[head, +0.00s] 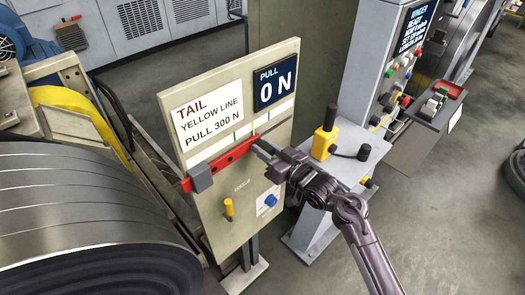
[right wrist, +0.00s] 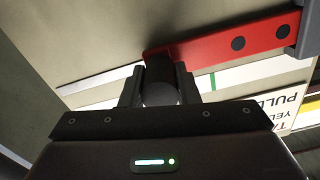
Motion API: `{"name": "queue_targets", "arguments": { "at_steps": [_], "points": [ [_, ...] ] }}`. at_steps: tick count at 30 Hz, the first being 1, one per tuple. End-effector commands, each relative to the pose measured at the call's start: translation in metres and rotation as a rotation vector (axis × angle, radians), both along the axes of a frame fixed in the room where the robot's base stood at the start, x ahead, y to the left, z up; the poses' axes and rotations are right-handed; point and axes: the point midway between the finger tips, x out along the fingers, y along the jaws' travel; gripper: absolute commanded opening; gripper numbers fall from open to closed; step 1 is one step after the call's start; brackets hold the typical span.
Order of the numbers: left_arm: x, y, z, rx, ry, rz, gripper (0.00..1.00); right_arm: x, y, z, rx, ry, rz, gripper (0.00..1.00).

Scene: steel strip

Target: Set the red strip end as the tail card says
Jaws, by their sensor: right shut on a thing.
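The red strip (head: 228,157) lies along the front of a beige board, its left end under a grey block (head: 201,178). My right gripper (head: 262,148) is at its right end. In the right wrist view it is shut on a dark round grip (right wrist: 159,82) at the end of the red strip (right wrist: 215,42). The tail card (head: 208,112) reads "TAIL YELLOW LINE PULL 300 N". A display (head: 276,88) reads "PULL 0 N". A white band (head: 215,148) above the strip carries green, blue and yellow lines. The strip end is near the blue line; the gripper partly hides it. My left gripper is out of view.
The board has a yellow lever (head: 228,208) and a blue knob (head: 270,200) low down. A large steel coil (head: 80,215) fills the left. Floor at lower right is clear.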

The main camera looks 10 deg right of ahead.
Motion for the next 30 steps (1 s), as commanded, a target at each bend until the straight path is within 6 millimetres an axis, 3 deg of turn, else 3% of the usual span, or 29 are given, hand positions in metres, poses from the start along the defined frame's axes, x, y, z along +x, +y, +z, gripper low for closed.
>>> {"name": "queue_targets", "arguments": {
  "at_steps": [6, 16, 30],
  "points": [
    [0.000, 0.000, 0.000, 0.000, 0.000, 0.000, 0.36, 0.000, 0.000, 0.000, 0.001, 0.002, -0.001, 0.50],
    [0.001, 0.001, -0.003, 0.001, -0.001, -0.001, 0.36, -0.005, -0.004, -0.002, 0.001, 0.002, -0.001, 0.50],
    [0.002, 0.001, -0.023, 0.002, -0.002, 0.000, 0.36, -0.060, -0.043, -0.002, 0.000, 0.002, -0.002, 0.50]
  ]
}}
